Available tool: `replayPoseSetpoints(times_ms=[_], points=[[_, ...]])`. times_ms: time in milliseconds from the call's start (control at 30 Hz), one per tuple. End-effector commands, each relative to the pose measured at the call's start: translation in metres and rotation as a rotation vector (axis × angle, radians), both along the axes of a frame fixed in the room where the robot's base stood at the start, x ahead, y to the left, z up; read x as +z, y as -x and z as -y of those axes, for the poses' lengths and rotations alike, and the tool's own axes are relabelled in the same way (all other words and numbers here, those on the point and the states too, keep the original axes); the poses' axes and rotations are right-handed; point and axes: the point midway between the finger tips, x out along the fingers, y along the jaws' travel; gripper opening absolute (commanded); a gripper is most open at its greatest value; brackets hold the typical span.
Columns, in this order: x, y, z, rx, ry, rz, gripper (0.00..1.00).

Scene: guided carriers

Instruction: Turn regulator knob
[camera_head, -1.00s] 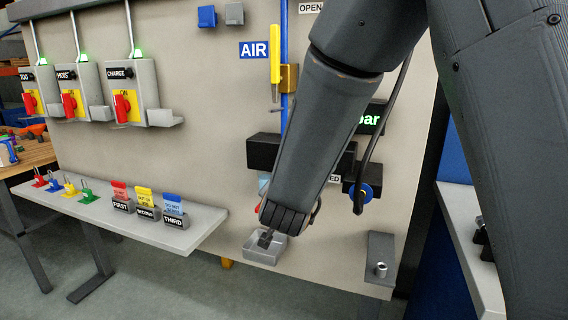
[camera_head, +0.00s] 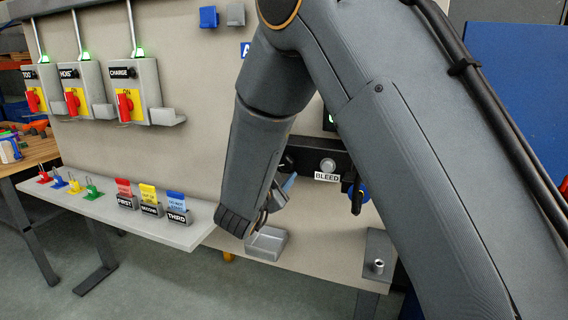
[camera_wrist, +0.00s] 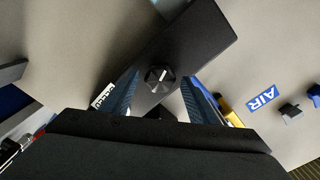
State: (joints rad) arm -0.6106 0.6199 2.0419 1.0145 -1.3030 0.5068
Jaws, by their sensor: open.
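The regulator knob (camera_wrist: 158,78) is a small black faceted knob with a white pointer mark, on the face of a black block (camera_wrist: 198,45) in the wrist view. My gripper (camera_wrist: 161,84) is open, with one blue-grey finger on each side of the knob in the picture. A gap shows between the knob and each finger, and I cannot tell how far the fingertips are from the block. In the head view my forearm hides much of the block (camera_head: 308,152), and only a pale blue fingertip of my gripper (camera_head: 289,183) shows below it.
A grey bleed button (camera_head: 328,165) sits right of my wrist, with a blue valve part (camera_head: 359,192) beside it. A grey tray (camera_head: 266,244) is below. A tag shelf (camera_head: 185,234) and red switches (camera_head: 125,106) are at left. The AIR sign (camera_wrist: 262,97) is nearby.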

Motion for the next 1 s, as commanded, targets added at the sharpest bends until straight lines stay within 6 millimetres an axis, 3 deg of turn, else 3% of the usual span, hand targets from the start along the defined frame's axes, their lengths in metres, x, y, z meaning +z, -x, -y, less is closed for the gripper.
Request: replayPoseSetpoints(times_ms=[400,467,667,1000], points=[[-0.0004,-0.0114,0.0045,0.001,0.001,-0.001,0.54],[-0.0004,-0.0113,0.0044,0.001,0.001,-0.001,0.48],[-0.0005,-0.0111,0.0045,0.001,0.002,-0.001,0.14],[-0.0003,-0.011,0.0046,0.0,0.045,-0.018,0.13]])
